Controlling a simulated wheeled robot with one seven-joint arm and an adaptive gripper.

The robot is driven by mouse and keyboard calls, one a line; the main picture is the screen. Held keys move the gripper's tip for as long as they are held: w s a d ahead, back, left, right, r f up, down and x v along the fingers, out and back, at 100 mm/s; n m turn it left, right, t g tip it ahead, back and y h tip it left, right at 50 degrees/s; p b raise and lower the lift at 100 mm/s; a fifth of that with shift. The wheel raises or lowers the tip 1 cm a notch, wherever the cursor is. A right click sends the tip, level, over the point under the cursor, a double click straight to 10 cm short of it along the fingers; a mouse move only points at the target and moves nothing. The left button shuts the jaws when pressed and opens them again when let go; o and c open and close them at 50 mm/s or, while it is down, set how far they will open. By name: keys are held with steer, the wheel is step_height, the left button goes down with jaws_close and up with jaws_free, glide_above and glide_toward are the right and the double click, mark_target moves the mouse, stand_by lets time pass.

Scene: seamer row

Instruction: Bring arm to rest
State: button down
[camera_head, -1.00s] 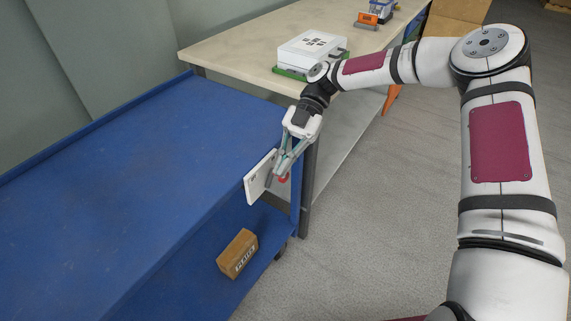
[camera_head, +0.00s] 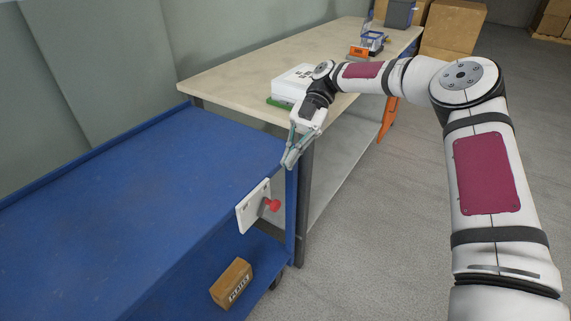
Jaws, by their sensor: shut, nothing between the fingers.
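My gripper (camera_head: 289,163) is shut and empty. My arm reaches in from the right of the picture, bent at the elbow. A white plate (camera_head: 251,207) with a red knob (camera_head: 273,205) is on the cart's right side, below my gripper and apart from it.
A beige-topped bench (camera_head: 225,78) stands behind the cart, bearing a white box (camera_head: 290,82) close behind my wrist. An orange item (camera_head: 359,52) and a blue bin (camera_head: 372,40) are farther back. A cardboard box (camera_head: 232,283) lies on the cart's lower shelf. Grey floor at right is clear.

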stand_by(0.4)
steer(key=s+d+r+m+t+h, duration=0.35)
steer(key=s+r+m, duration=0.25)
steer(key=s+m, duration=0.25)
steer(key=s+d+r+m+t+h, duration=0.2)
steer(key=s+d+r+m+h, duration=0.2)
steer(key=s+r+m, duration=0.5)
steer(key=s+d+f+m+t, duration=0.25)
steer(key=s+m, duration=0.35)
steer(key=s, duration=0.3)
steer(key=s+d+f+m+t, duration=0.1)
steer(key=s+d+m+t, duration=0.25)
steer(key=s+m, duration=0.45)
step_height(320, 180, up, 17)
steer(key=s+n+t+p, duration=0.1)
steer(key=t+p, duration=0.1)
steer(key=p, duration=1.2)
steer(key=shift+s+d+f+y+p, duration=0.2)
steer(key=shift+s+d+y+p, duration=0.05)
steer(key=shift+d+y+p, duration=0.1)
